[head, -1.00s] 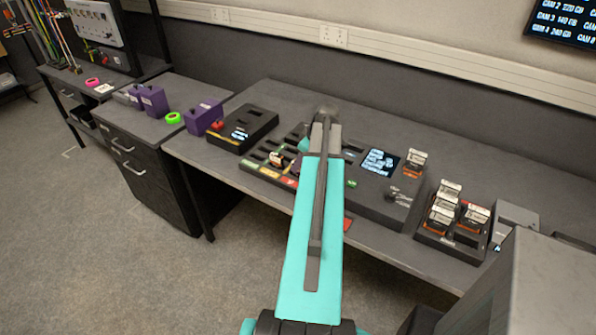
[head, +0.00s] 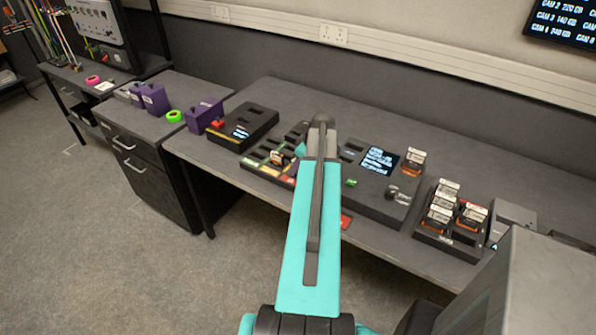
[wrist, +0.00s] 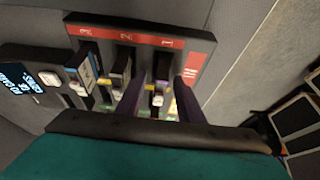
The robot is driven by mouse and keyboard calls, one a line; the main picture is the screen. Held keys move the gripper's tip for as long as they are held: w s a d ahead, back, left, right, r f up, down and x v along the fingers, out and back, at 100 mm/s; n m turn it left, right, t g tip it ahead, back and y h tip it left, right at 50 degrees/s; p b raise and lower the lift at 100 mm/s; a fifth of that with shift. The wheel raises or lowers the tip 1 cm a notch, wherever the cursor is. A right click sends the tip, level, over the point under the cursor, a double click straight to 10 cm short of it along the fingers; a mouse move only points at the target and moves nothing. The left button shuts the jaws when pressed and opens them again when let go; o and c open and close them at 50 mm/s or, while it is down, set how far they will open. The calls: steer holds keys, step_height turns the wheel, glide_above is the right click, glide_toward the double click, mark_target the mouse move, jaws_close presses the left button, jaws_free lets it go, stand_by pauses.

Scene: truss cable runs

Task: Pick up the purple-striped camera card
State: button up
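In the wrist view my gripper (wrist: 158,98) is open, its two dark fingers pointing into a black card holder with a red strip (wrist: 140,37) numbered 1, 2 and 3. A card in slot 1 (wrist: 158,84) lies between the fingers in the picture; contact cannot be told. Another card (wrist: 121,68) stands in slot 2, and a blue-striped card (wrist: 83,72) in slot 3. No purple stripe can be made out clearly on any card. In the head view my arm hides the gripper and part of the card holder.
A reader with a lit screen (head: 378,160) stands right of my arm. A tray of orange-striped cards (head: 447,238) is further right. A black unit (head: 243,127) and purple boxes (head: 205,115) are to the left. The desk behind my arm (head: 290,95) is clear.

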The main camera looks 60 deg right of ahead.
jaws_close()
steer(key=shift+r, duration=0.15)
steer(key=shift+r+b, duration=1.6)
steer(key=shift+r, duration=3.25)
